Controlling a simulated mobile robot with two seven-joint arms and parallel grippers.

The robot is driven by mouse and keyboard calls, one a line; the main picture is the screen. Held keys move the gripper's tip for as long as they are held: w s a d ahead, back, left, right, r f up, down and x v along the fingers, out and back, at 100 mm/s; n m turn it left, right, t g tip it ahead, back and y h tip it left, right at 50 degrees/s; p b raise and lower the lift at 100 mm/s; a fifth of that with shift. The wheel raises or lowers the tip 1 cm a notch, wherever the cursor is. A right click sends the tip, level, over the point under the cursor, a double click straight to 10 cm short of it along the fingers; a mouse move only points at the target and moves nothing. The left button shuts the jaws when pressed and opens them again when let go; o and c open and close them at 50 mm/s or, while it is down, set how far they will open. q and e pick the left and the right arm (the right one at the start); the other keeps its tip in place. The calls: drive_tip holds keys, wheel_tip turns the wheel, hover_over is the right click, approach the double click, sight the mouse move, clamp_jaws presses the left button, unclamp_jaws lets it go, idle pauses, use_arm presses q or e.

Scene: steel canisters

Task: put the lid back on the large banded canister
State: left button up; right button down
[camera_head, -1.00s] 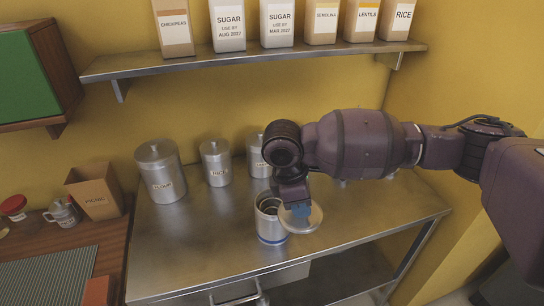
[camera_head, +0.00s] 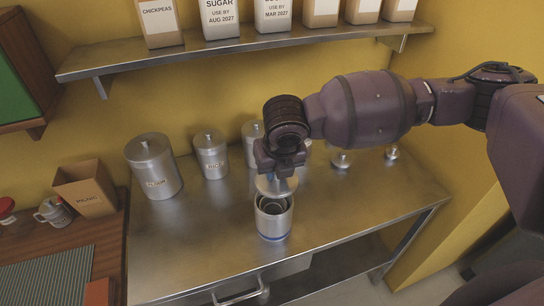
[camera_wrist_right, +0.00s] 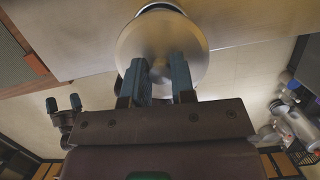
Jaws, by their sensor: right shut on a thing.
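The large banded canister (camera_head: 273,226) is a steel cylinder with a blue band near its base, standing open near the counter's front edge; its dark inside shows. My right gripper (camera_head: 277,174) is shut on the round steel lid (camera_head: 268,187) and holds it just above the canister's back rim, apart from it as far as I can tell. In the right wrist view the lid (camera_wrist_right: 135,42) is a disc between the two blue fingertips (camera_wrist_right: 162,72), hiding most of the canister. My left gripper (camera_wrist_right: 63,103) shows there at the left, fingers apart and empty.
The steel counter (camera_head: 190,250) also holds a lidded flour canister (camera_head: 153,165), a smaller lidded canister (camera_head: 211,153) and another (camera_head: 252,136) partly behind my gripper. A shelf (camera_head: 250,46) with boxes hangs above.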

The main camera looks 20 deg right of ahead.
sight(275, 178)
drive_tip(key=shift+w+a+r+n, duration=0.15)
drive_tip(key=shift+w+n, duration=0.1)
drive_tip(key=shift+n, duration=0.55)
drive_tip(key=shift+f+b, duration=0.6)
wheel_tip(275, 178, down, 3)
drive_tip(key=b, duration=0.3)
drive_tip(key=shift+f, duration=0.2)
drive_tip(key=shift+f+b, duration=0.3)
drive_tip(key=shift+f, duration=0.65)
drive_tip(key=shift+p, duration=0.4)
drive_tip(key=shift+r, duration=0.1)
drive_tip(key=shift+p, duration=0.45)
idle(0.5)
